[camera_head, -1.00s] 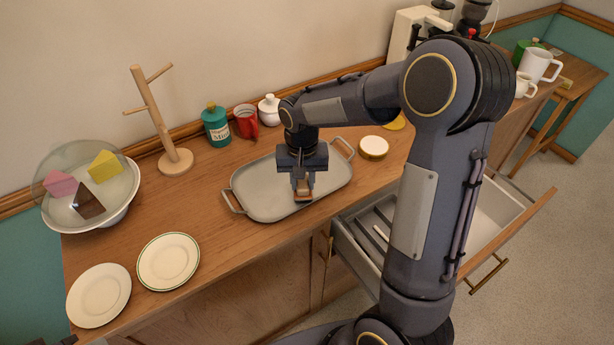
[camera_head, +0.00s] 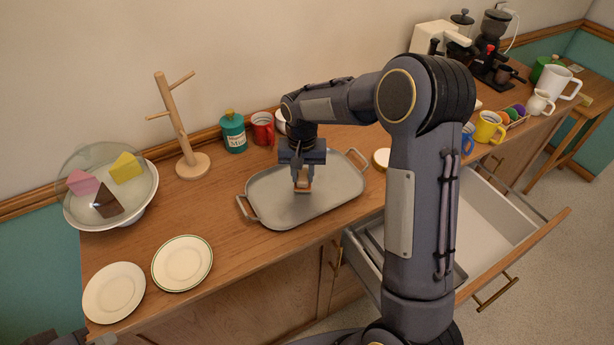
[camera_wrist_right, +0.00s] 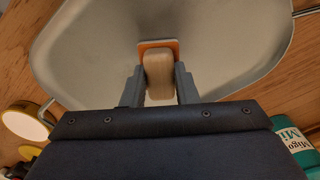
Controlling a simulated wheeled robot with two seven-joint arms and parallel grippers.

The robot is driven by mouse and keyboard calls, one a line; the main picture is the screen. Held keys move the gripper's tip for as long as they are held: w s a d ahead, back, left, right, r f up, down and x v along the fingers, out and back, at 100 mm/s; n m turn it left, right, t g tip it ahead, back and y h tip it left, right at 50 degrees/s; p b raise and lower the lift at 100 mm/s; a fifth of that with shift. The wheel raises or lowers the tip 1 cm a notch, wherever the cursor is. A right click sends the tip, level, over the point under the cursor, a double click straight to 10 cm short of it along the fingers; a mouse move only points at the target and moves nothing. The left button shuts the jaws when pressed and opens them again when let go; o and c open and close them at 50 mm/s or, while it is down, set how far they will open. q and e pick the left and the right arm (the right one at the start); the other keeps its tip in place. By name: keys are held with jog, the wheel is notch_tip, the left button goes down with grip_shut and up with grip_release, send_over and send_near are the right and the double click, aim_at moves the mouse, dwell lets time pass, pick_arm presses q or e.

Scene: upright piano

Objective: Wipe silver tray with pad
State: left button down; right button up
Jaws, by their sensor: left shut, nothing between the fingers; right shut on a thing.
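The silver tray (camera_head: 265,208) is a grey oblong with rounded corners and two end handles, lying flat on the wooden counter. My right gripper (camera_head: 302,178) points down over the middle of the tray. It is shut on the pad (camera_wrist_right: 158,72), which has a pale wooden grip and an orange base. The pad's base appears to rest on the tray; exact contact is hard to tell. In the right wrist view the tray (camera_wrist_right: 95,75) fills the area around the pad. Only part of my left gripper (camera_head: 70,339) shows at the bottom left edge; its fingers are mostly cut off.
An open drawer (camera_head: 490,225) juts out at the right front.

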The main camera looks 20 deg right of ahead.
jog(key=shift+w+a+f+p, duration=0.1)
jog(key=shift+w+p, duration=0.2)
jog(key=shift+w, duration=0.75)
jog(key=shift+w+a+f+p, duration=0.1)
jog(key=shift+w+p, duration=0.15)
jog(key=shift+w, duration=0.75)
notch_tip(320, 180, up, 6)
jog(key=p, duration=0.4)
jog(key=shift+r, duration=0.2)
notch_tip(320, 180, up, 3)
jog(key=shift+f+p, duration=0.1)
jog(key=shift+p, duration=1.05)
